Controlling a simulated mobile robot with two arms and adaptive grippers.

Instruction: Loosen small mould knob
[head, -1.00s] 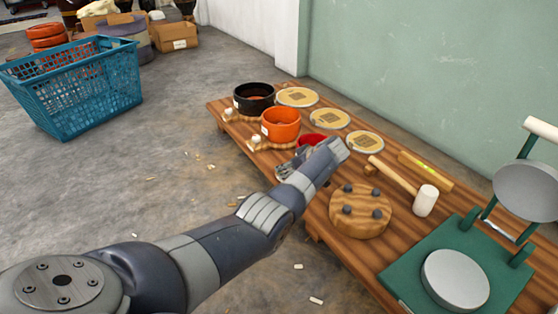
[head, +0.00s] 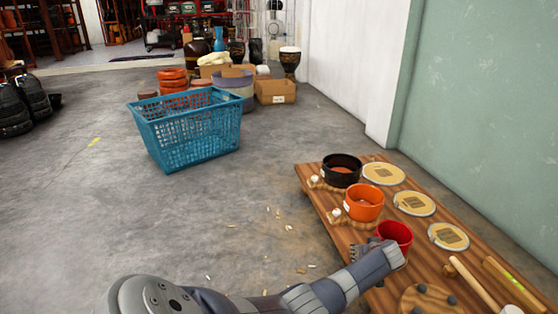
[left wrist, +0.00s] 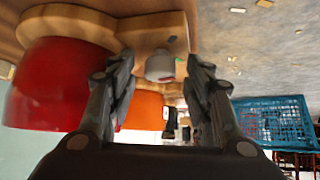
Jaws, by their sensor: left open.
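The small red mould (head: 394,232) stands on the wooden bench, partly hidden by my left arm. In the left wrist view the red mould (left wrist: 50,85) fills the left side, on a wooden base (left wrist: 70,22). A pale grey-white knob (left wrist: 160,66) sits on the wood beside it. My left gripper (left wrist: 159,78) is open, one finger on each side of the knob in the picture; I cannot tell whether they touch it. In the head view the left gripper (head: 366,250) is beside the red mould, its knob hidden there. My right gripper is not in view.
An orange mould (head: 364,203) and a black mould (head: 341,171) stand farther along the bench (head: 318,189), each with a pale knob. Round discs (head: 414,203) lie behind. A mallet (head: 475,286) lies at lower right. A blue basket (head: 187,130) stands on open floor.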

